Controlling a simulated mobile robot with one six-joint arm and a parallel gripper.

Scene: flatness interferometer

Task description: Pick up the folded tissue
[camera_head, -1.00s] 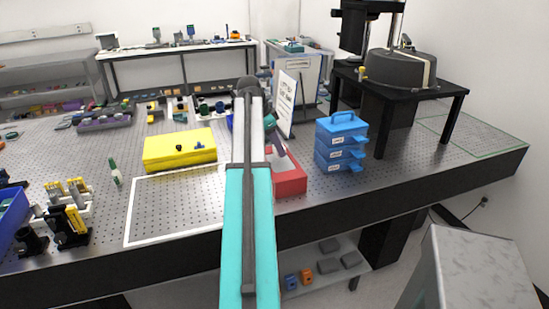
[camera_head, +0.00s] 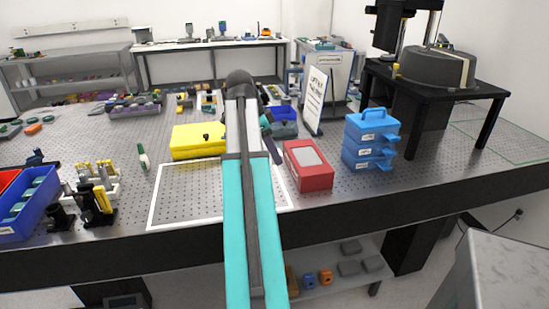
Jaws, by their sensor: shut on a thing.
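My teal and grey arm (camera_head: 250,200) reaches away from the camera up to a dark round joint and covers the middle of the view. A dark piece that looks like part of my gripper (camera_head: 272,150) shows just right of the arm, left of the red box (camera_head: 306,177). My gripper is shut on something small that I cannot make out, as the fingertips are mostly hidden. I cannot pick out the folded tissue anywhere. The red box has a pale grey panel on its top.
A blue drawer stack (camera_head: 371,140) stands right of the red box, with a standing sign (camera_head: 316,100) behind. A yellow box (camera_head: 196,142) and a blue bin (camera_head: 30,212) are on the left. A white-outlined area (camera_head: 185,188) of the perforated table is clear.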

